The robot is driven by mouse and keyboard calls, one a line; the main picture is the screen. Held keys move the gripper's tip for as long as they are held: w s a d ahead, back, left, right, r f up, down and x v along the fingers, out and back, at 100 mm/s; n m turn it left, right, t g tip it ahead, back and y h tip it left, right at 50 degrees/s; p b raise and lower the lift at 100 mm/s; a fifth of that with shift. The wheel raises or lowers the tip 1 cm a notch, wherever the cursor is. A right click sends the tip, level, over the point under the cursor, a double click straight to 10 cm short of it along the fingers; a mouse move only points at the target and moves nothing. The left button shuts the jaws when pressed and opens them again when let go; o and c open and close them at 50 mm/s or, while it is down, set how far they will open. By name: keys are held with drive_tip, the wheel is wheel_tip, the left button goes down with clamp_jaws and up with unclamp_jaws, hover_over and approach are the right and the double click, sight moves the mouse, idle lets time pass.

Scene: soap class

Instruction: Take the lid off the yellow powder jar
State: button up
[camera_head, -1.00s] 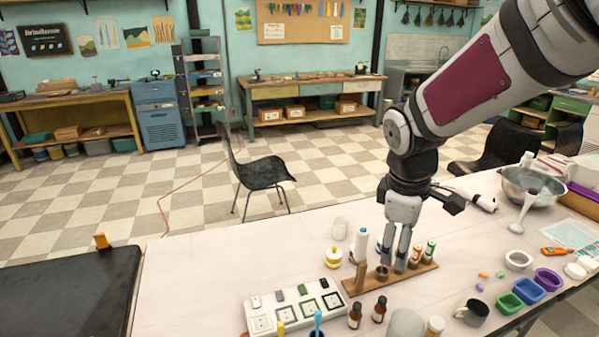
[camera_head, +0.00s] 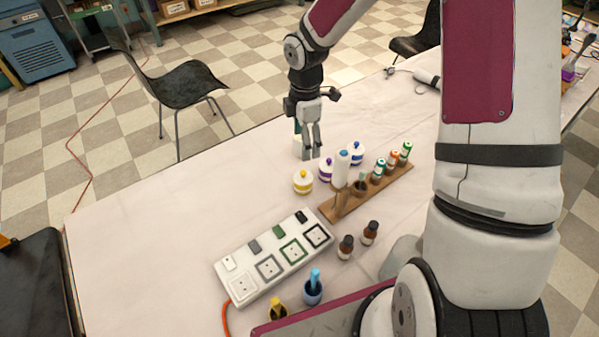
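The yellow powder jar (camera_head: 303,185) is a small white round jar with a yellow band, standing upright on the table. Its lid (camera_head: 303,174) is on it and has a yellow knob. My gripper (camera_head: 311,154) points down above and just behind this jar, apart from it in the picture. Its two fingers look apart with nothing between them. A purple-banded jar (camera_head: 326,170) stands close to the right of the yellow one, and a blue-banded jar (camera_head: 356,153) stands further right.
A white socket board (camera_head: 272,262) and brown bottles (camera_head: 346,247) are nearer. The table's left part is clear.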

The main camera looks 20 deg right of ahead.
hover_over(303, 172)
drive_tip(key=f, duration=0.7)
drive_tip(key=shift+w+d, duration=0.15)
drive_tip(key=shift+w, duration=0.05)
drive_tip(key=f, duration=0.4)
drive_tip(key=shift+s+f+p, duration=0.15)
drive_tip(key=shift+s+p, duration=0.1)
drive_tip(key=shift+p, duration=0.05)
drive_tip(key=shift+f, duration=0.6)
drive_tip(key=c, duration=0.9)
